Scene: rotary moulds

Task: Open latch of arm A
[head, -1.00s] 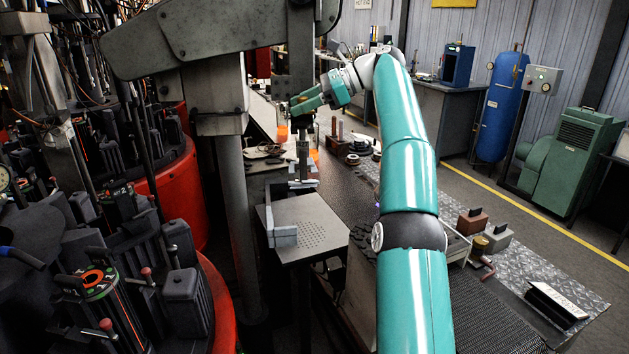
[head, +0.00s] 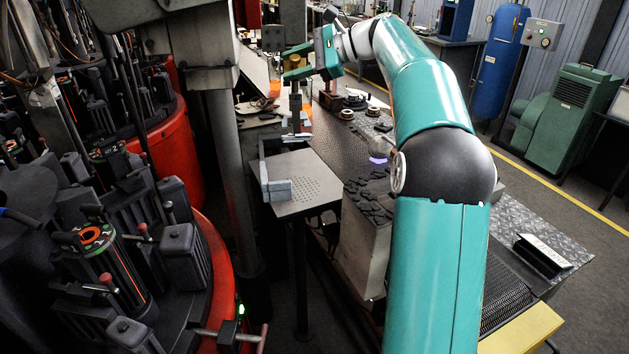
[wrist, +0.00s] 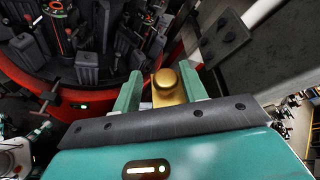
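My gripper (head: 284,62) shows in the head view, out past the dark post, above the small grey table. A metal latch-like fitting with reddish handle ends (head: 231,337) is on the red mould rim at the bottom of the head view, well apart from my gripper. A similar fitting (wrist: 50,100) shows in the wrist view. No arm letter is readable.
The red rotary machine (head: 222,275) with dark moulds fills the left. A thick grey post (head: 231,165) stands between it and the small perforated table (head: 310,185). A patterned bench (head: 350,130) lies behind.

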